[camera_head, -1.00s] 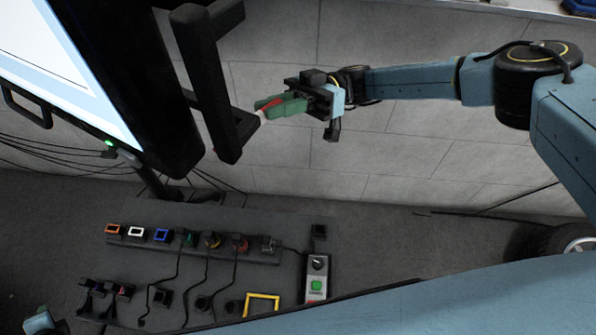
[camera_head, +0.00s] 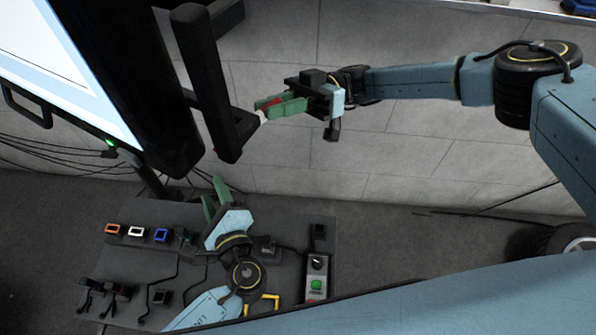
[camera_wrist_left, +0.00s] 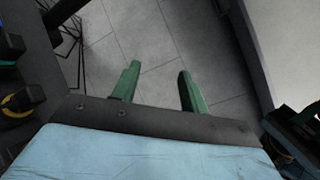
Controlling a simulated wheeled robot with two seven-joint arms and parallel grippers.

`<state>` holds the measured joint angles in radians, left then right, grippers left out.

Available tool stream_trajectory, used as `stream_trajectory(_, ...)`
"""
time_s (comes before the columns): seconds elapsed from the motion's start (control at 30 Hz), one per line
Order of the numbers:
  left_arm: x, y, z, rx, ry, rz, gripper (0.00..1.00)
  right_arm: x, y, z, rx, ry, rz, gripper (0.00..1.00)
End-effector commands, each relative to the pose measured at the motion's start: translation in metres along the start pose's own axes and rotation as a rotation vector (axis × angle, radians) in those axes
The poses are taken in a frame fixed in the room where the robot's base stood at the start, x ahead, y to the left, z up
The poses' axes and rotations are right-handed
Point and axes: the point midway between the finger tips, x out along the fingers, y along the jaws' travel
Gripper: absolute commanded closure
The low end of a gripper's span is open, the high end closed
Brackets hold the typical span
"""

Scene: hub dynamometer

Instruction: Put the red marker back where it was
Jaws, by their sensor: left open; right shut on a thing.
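The red marker (camera_head: 271,102) is held in my right gripper (camera_head: 264,108), whose green fingers are shut around it and partly hide it. Its pale end is by the dark upright bar beside the screen; I cannot tell whether they touch. My left gripper (camera_head: 213,189) is open and empty above the far edge of the dark bench panel. The marker does not show in that view.
A large screen (camera_head: 60,70) with a black frame and bar (camera_head: 208,85) fills the upper left. The dark panel (camera_head: 130,262) carries coloured sockets (camera_head: 137,231), cables and a control box with a green button (camera_head: 316,285). My left arm covers part of it.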

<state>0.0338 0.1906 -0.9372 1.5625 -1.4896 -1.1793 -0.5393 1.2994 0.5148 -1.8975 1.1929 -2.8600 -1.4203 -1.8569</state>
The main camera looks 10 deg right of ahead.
Motion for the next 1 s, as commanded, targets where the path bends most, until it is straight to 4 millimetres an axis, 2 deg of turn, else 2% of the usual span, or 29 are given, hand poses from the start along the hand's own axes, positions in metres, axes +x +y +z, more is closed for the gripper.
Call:
stream_trajectory(0.03,-0.014,-0.032,-0.006,-0.085,-0.016,-0.018,0.56,0.0,0.0,0.0,0.0,0.0,0.0,1.0)
stream_trajectory(0.2,-0.062,-0.118,-0.008,-0.358,-0.079,-0.056,0.56,0.0,0.0,0.0,0.0,0.0,0.0,1.0)
stream_trajectory(0.3,-0.09,-0.159,-0.002,-0.511,-0.108,-0.071,0.56,0.0,0.0,0.0,0.0,0.0,0.0,1.0)
stream_trajectory(0.4,-0.113,-0.189,0.006,-0.635,-0.132,-0.079,0.56,0.0,0.0,0.0,0.0,0.0,0.0,1.0)
stream_trajectory(0.53,-0.132,-0.211,0.015,-0.742,-0.15,-0.083,0.56,0.0,0.0,0.0,0.0,0.0,0.0,1.0)
stream_trajectory(0.67,-0.137,-0.219,0.02,-0.787,-0.159,-0.085,0.56,0.0,0.0,0.0,0.0,0.0,0.0,1.0)
stream_trajectory(0.87,-0.115,-0.22,0.025,-0.79,-0.163,-0.087,0.56,0.0,0.0,0.0,0.0,0.0,0.0,1.0)
stream_trajectory(1.0,-0.088,-0.221,0.03,-0.788,-0.163,-0.088,0.56,0.0,0.0,0.0,0.0,0.0,0.0,1.0)
